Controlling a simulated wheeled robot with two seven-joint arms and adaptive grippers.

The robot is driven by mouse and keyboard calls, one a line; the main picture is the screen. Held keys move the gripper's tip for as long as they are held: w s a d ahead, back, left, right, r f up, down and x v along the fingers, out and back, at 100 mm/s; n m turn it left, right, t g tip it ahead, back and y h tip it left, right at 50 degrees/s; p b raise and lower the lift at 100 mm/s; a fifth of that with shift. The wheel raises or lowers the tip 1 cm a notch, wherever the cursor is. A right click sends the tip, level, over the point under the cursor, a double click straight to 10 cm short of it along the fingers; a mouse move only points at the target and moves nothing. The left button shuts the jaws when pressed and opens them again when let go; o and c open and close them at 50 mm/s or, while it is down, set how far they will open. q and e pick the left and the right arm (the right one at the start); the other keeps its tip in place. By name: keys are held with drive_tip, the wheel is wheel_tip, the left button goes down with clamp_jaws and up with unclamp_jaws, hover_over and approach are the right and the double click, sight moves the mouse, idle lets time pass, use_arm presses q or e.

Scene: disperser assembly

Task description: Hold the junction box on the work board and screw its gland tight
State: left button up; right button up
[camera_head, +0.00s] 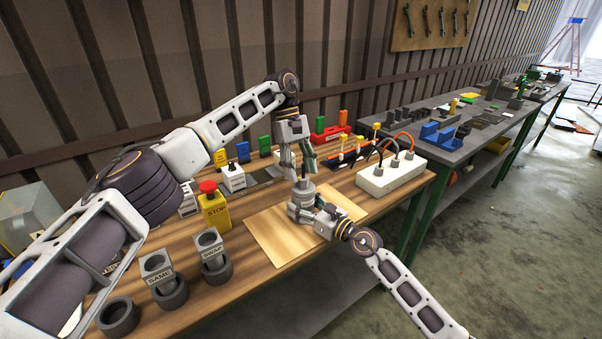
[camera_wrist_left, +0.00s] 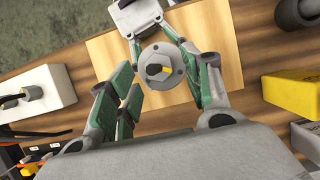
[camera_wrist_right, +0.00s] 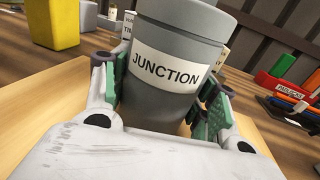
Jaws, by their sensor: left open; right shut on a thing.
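The junction box (camera_wrist_right: 165,75) is a grey cup-shaped body with a white "JUNCTION" label and a wider rim. It stands upright on the pale wooden work board (camera_head: 270,240). My right gripper (camera_head: 303,212) is shut on its sides, low down. My left gripper (camera_head: 303,178) points down above the box. Its fingers are open, one on each side of the top in the left wrist view; contact cannot be told.
A yellow stop-button box (camera_head: 214,208) and grey rings in "SAME" (camera_head: 158,268) and "SWAP" (camera_head: 210,245) stands are to the left. A white block with cables (camera_head: 390,178) is on the right.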

use_arm(q)
drive_tip(key=shift+v, duration=2.95)
use_arm(e)
drive_tip(key=o, duration=1.5)
drive_tip(key=shift+c, duration=0.2)
drive_tip(key=shift+d, duration=0.1)
drive_tip(key=shift+v, duration=5.9)
use_arm(q)
drive_tip(key=shift+f, duration=0.1)
use_arm(e)
drive_tip(key=shift+s, duration=0.1)
